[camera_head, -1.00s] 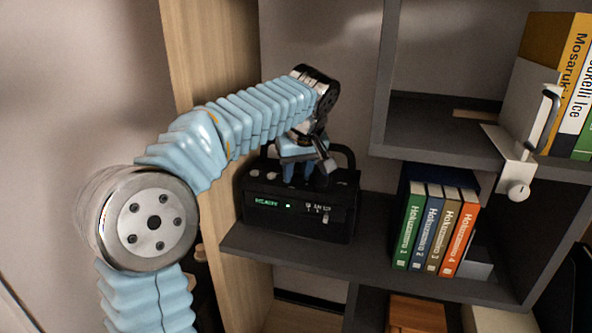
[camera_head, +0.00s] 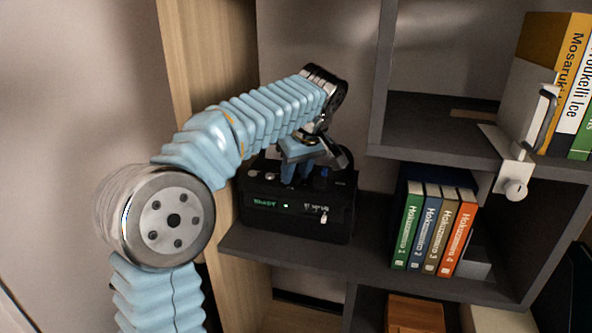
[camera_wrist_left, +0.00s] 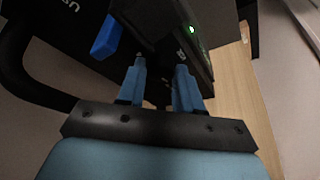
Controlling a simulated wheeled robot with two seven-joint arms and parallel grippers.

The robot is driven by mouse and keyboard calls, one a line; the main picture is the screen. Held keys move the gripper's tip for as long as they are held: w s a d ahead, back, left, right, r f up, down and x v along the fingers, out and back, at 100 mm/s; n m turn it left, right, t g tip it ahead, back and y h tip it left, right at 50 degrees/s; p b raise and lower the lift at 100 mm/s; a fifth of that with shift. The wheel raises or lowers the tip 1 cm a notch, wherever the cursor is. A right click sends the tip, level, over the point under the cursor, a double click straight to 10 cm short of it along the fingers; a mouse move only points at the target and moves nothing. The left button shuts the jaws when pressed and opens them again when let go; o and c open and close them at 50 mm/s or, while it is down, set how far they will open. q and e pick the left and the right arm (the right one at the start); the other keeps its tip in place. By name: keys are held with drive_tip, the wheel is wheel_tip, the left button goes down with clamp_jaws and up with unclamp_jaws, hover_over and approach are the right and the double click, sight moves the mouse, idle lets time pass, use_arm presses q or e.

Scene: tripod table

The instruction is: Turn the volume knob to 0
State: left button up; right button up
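A black radio-like box (camera_head: 295,222) stands on the dark shelf, with a green lit display (camera_head: 265,203) and small markings on its front. My left gripper (camera_head: 295,183) points down at the box's top; its two blue fingers reach the top surface. In the left wrist view, the fingers (camera_wrist_left: 161,70) stand apart with a dark gap between their tips. I cannot tell whether a knob is held there; no volume knob shows clearly. Small pale round parts (camera_head: 268,176) sit on top, left of the fingers. My right gripper is out of view.
A blue block (camera_wrist_left: 107,37) sticks out of the box near the fingers, beside a black handle (camera_wrist_left: 18,65). Several upright books (camera_head: 433,230) stand to the right. A wooden panel (camera_head: 215,60) rises close on the left. Bare shelf (camera_head: 372,245) lies between box and books.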

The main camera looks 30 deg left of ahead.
sight(302, 190)
use_arm(q)
drive_tip(key=o, duration=0.4)
drive_tip(key=shift+c, duration=0.2)
drive_tip(key=v, duration=0.7)
drive_tip(key=shift+d+r, duration=0.1)
drive_tip(key=shift+r, duration=0.1)
drive_tip(key=shift+s, duration=0.15)
